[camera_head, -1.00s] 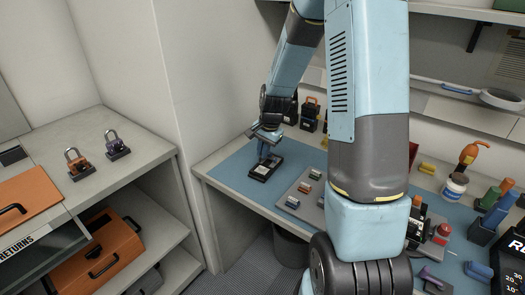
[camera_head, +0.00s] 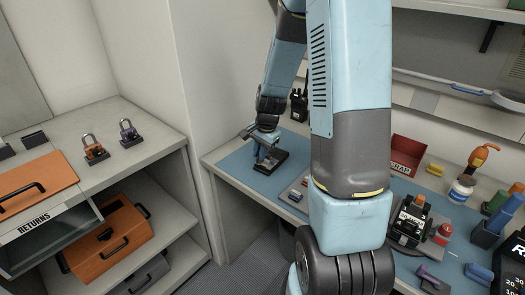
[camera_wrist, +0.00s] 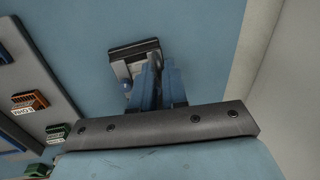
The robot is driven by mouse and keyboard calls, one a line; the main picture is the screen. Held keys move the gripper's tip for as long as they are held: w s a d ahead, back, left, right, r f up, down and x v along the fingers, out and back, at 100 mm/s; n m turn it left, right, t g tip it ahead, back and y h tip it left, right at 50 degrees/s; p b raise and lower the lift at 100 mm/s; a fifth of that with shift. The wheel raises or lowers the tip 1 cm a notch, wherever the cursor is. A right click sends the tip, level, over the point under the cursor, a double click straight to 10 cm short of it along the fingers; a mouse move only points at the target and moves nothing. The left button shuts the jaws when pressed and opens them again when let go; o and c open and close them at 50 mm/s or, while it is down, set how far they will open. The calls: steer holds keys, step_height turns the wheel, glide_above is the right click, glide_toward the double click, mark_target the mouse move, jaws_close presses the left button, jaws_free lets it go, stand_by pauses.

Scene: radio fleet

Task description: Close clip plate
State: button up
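A small black device (camera_head: 278,163) lies on the blue mat near the left end of the bench. It appears to be the one with the clip plate, but the plate's position cannot be made out. In the wrist view its dark and grey end (camera_wrist: 133,49) shows just beyond my fingertips. My gripper (camera_head: 261,154) points down over the device, its blue fingers close together. In the wrist view the gripper (camera_wrist: 155,68) covers part of the device. The fingers look shut, with nothing clearly held between them, and contact with the device cannot be told.
A grey board (camera_wrist: 38,75) with small coloured blocks lies beside the device. A black radio (camera_head: 299,104) stands behind. A red scrap bin (camera_head: 406,154) and a radio in a fixture (camera_head: 410,222) are farther right. Two padlocks (camera_head: 96,150) stand on the left cabinet.

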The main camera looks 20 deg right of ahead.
steer(key=o, duration=0.4)
steer(key=shift+c, duration=0.2)
step_height(320, 180, up, 13)
steer(key=s+d, duration=0.1)
steer(key=s, duration=0.1)
steer(key=shift+s+d+r, duration=0.15)
steer(key=shift+d+r, duration=0.05)
stand_by(0.3)
steer(key=s+a+r+n+t, duration=0.2)
steer(key=s+r+n, duration=0.3)
steer(key=s, duration=0.6)
steer(key=s+a+r+n+t+h, duration=0.1)
steer(key=s+a+r+n, duration=0.3)
steer(key=s+r, duration=0.5)
steer(key=s+n, duration=0.2)
steer(key=shift+a+r+n+t, duration=0.15)
steer(key=shift+r+n+t, duration=0.15)
steer(key=shift+t, duration=0.1)
